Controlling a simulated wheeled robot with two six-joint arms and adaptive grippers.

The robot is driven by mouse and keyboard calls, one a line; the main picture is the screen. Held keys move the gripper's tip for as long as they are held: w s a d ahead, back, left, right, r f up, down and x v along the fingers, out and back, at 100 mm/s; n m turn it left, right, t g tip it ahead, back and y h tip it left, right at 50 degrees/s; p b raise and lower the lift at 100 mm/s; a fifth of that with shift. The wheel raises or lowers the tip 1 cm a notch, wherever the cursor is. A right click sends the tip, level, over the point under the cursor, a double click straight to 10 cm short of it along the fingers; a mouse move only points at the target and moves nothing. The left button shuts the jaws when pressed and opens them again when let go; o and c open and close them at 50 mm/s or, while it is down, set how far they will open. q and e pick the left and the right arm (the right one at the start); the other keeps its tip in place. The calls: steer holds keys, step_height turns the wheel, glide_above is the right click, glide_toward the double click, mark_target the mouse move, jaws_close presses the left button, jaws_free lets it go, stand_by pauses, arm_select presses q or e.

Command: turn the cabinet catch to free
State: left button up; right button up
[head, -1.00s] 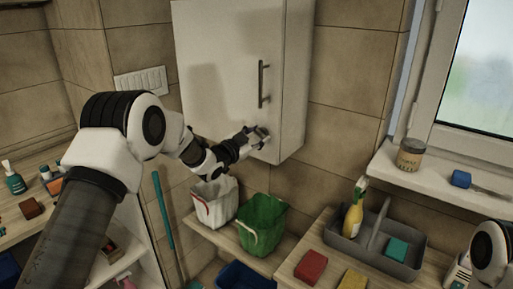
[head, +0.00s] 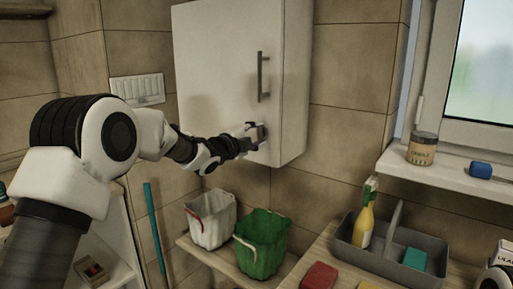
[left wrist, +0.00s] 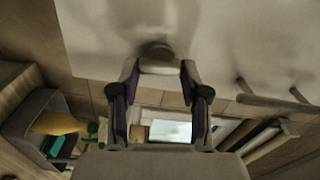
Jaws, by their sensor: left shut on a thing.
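The white wall cabinet (head: 215,60) has its door shut, with a vertical bar handle (head: 263,77) at the door's right side. My left gripper (head: 253,134) is at the lower right of the door, below the handle. In the left wrist view, my left gripper (left wrist: 159,72) is shut on the pale catch (left wrist: 160,67), with one dark finger at each end of it. A round boss (left wrist: 157,50) joins the catch to the door. In the head view the fingers largely hide the catch, and its exact angle is hard to tell.
A white bucket (head: 211,222) and a green bucket (head: 262,245) stand on a low shelf below the cabinet. A grey caddy (head: 378,255) with a yellow spray bottle (head: 365,218) stands to the right. A candle jar (head: 422,149) is on the window sill.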

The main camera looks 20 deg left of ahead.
arm_select(q)
steer(key=shift+f+m+b, duration=0.1)
steer(key=shift+m+b, duration=0.8)
steer(key=o, duration=1.1)
steer(key=shift+o, duration=0.2)
steer(key=v, duration=1.2)
